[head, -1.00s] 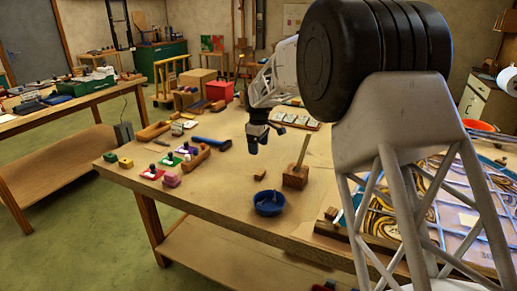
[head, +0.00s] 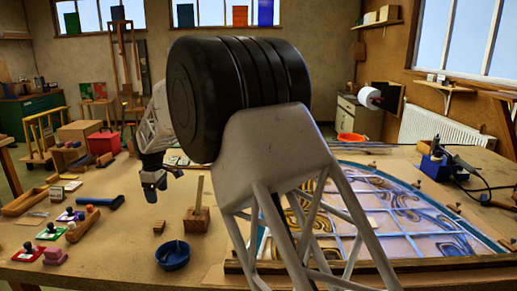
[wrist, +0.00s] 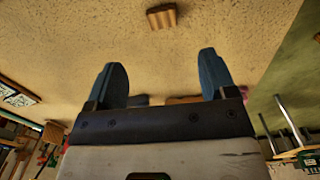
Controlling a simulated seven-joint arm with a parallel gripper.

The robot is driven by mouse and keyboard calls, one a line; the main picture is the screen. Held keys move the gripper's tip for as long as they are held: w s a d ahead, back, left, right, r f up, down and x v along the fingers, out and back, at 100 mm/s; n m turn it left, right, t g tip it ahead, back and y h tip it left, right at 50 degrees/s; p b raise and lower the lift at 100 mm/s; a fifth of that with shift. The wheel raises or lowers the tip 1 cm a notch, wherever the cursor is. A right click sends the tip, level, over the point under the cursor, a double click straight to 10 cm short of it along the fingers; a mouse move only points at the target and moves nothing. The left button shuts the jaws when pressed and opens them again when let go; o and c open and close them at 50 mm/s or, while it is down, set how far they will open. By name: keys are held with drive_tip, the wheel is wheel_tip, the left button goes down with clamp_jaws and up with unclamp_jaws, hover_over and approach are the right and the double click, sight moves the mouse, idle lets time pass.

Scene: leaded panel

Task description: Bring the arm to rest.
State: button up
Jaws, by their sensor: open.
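My gripper (head: 155,188) is above the workbench (head: 120,245) in the head view, left of my large black arm joint. In the wrist view its two blue-grey fingers (wrist: 163,78) stand wide apart with nothing between them. A small wooden block (head: 159,226) lies on the bench below and in front of it; a block also shows beyond the fingertips in the wrist view (wrist: 162,16). My arm links hide part of the bench middle and the panel's left side.
A blue bowl (head: 173,256) and a wooden block with an upright stick (head: 196,222) stand near the gripper. A hammer (head: 100,202) and colored stamps (head: 50,231) lie left. The leaded panel (head: 390,225) fills the right, with a soldering iron (head: 455,160) beyond.

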drive_tip(key=s+d+r+m+t, duration=0.1)
drive_tip(key=s+d+r+m, duration=0.35)
drive_tip(key=d, duration=0.75)
drive_tip(key=s+d+r+m+t, duration=0.1)
drive_tip(key=s+d+r, duration=0.5)
drive_tip(key=d+r, duration=0.45)
drive_tip(key=s+d+r+m, duration=0.3)
drive_tip(key=s+d+r, duration=0.25)
drive_tip(key=d, duration=0.75)
drive_tip(key=s+d+r+m+t, duration=0.15)
drive_tip(key=s+d+m, duration=0.25)
drive_tip(key=s+d, duration=0.9)
drive_tip(key=s+d+f+m+t, duration=0.1)
drive_tip(key=s+d+f+m, duration=0.2)
drive_tip(key=s, duration=0.7)
drive_tip(key=s+d+f+m+t, duration=0.1)
drive_tip(key=s+d+f+m, duration=0.3)
drive_tip(key=s, duration=0.6)
wheel_tip(320, 180, down, 8)
drive_tip(key=w+d+n+g, duration=0.1)
drive_tip(key=n+g, duration=0.1)
drive_tip(key=g, duration=0.1)
drive_tip(key=shift+w+d, duration=0.15)
drive_tip(key=shift+w, duration=0.25)
